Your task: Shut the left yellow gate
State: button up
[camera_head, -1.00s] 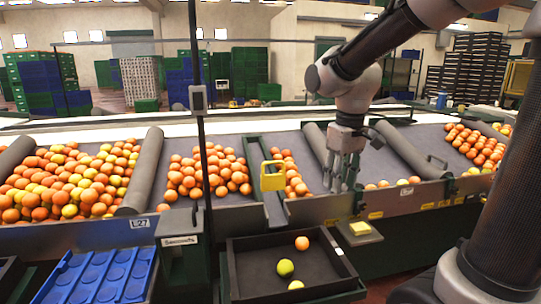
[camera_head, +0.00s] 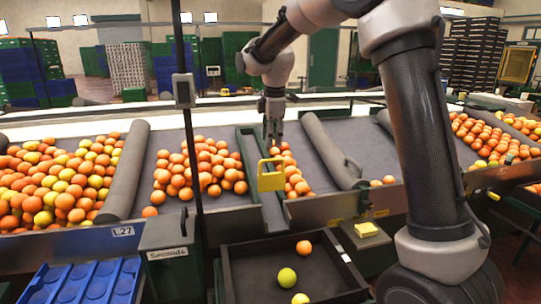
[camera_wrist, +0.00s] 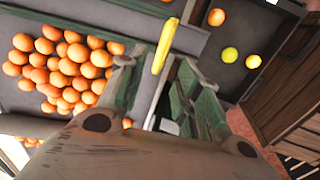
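The left yellow gate (camera_head: 271,175) is a yellow frame-shaped piece at the front end of a green-edged channel, above a dark tray. In the wrist view the yellow gate (camera_wrist: 165,46) shows as a slim yellow bar, ahead of the space between my fingers. My gripper (camera_head: 272,136) points down just behind the gate, over the conveyor beside the oranges. In the wrist view the fingers of my gripper (camera_wrist: 160,85) are spread apart with nothing held between them. I cannot tell whether a fingertip touches the gate.
Oranges (camera_head: 205,168) lie on the belt left of the channel. The dark tray (camera_head: 240,285) below holds an orange and two yellowish fruits. Grey roller dividers (camera_head: 330,150) cross the belt. A yellow block (camera_head: 367,229) sits on the front edge. A thin dark post (camera_head: 188,130) stands left.

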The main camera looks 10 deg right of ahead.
aim_at(271, 160)
jog(key=f, duration=0.3)
jog(key=w+f, duration=0.1)
jog(key=f, duration=0.3)
jog(key=shift+w+f, duration=0.15)
jog(key=shift+w, duration=0.05)
grip_shut()
